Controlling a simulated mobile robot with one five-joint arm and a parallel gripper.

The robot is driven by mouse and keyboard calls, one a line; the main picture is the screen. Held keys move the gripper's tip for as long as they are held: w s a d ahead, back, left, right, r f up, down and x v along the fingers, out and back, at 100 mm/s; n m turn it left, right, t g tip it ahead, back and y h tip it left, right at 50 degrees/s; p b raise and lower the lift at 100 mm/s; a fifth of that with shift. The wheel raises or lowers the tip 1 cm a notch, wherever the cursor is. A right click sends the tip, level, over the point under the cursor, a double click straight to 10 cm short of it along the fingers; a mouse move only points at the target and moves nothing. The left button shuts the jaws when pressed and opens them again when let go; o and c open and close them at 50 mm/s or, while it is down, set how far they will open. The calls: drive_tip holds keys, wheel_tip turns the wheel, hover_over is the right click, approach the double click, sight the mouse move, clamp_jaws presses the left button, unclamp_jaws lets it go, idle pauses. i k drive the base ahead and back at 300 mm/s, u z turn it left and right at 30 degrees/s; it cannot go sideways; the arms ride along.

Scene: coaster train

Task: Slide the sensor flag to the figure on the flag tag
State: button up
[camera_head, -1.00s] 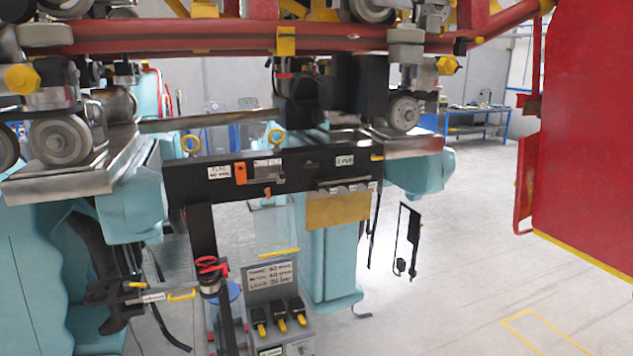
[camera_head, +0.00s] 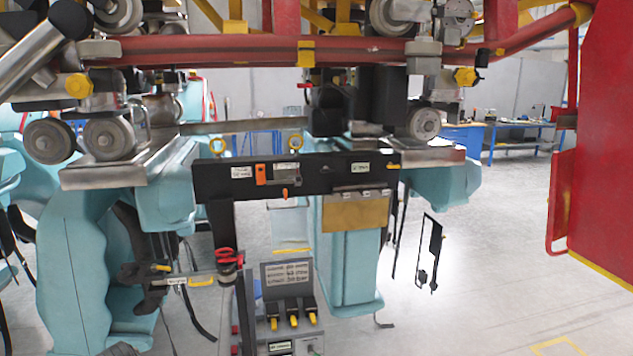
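The sensor flag appears to be the small orange piece (camera_head: 261,174) on the front of a black crossbar (camera_head: 325,175). It stands upright at the left end of a small grey scale plate (camera_head: 286,172). A white tag (camera_head: 241,171), which seems to be the flag tag, is just left of the orange piece; its figure is too small to read. A smaller orange pointer (camera_head: 285,192) sits below the scale plate. Another white tag (camera_head: 360,167) is farther right on the bar, also unreadable. My gripper is not in view.
The red train frame (camera_head: 230,49) with wheels hangs above the bar. A grey control box (camera_head: 287,273) with yellow-tipped levers and a red-handled valve (camera_head: 226,257) stand below. A brass-coloured plate (camera_head: 355,211) hangs at right. A red panel (camera_head: 610,150) borders the right; floor before it is open.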

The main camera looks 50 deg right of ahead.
sight(298, 177)
drive_tip(key=z, duration=0.25)
drive_tip(key=i, duration=1)
drive_tip(key=u, duration=0.1)
